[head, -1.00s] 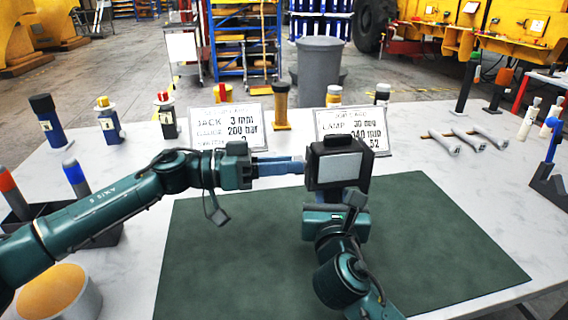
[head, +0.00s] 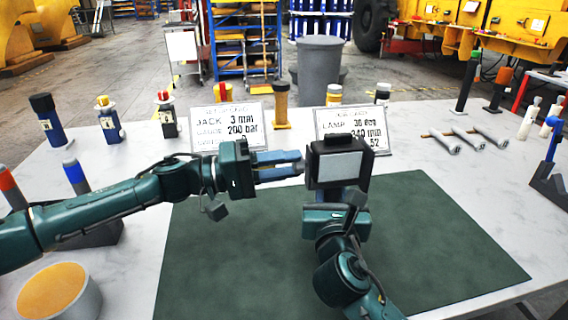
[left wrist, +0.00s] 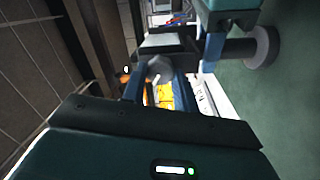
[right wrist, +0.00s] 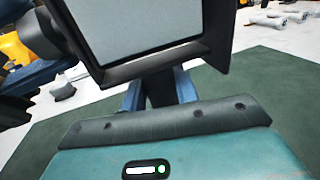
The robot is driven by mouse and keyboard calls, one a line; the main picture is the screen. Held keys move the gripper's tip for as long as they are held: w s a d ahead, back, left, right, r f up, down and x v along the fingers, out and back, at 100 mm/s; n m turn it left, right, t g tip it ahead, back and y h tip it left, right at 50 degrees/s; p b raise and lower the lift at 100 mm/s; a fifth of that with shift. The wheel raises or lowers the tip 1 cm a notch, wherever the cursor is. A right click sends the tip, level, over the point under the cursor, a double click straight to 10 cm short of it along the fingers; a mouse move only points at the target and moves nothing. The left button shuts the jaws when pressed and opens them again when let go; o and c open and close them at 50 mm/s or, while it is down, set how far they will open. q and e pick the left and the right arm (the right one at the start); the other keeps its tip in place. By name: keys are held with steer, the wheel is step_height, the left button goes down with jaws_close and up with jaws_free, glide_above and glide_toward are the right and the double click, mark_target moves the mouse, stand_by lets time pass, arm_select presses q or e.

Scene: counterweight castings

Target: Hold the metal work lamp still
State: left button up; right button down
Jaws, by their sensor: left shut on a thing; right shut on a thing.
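The work lamp (head: 340,166), a dark square housing with a pale grey face and a black top, is held upright above the green mat (head: 440,235). My right gripper (head: 338,196) is shut on its dark stem, below the housing; the stem (right wrist: 160,92) shows between blue fingers in the right wrist view. My left gripper (head: 300,165) reaches in from the left at the lamp's side. In the left wrist view its blue fingers stand either side of a rounded grey knob (left wrist: 160,68), apparently on the lamp. The exact contact is hidden in the head view.
Two sign cards (head: 232,120) (head: 352,125) stand behind the grippers. Several bottles and cylinders line the table's back. Metal rods (head: 468,140) lie at right. A round orange-topped tub (head: 58,292) sits front left. The mat's right side is clear.

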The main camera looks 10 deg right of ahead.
arm_select(q)
steer(key=n, duration=0.5)
steer(key=shift+t, duration=0.3)
steer(key=shift+s+f+n, duration=0.1)
steer(key=shift+n, duration=2)
steer(key=o, duration=1)
steer(key=a, duration=0.8)
steer(key=a+f, duration=0.1)
steer(key=a, duration=0.3)
steer(key=shift+s, duration=0.1)
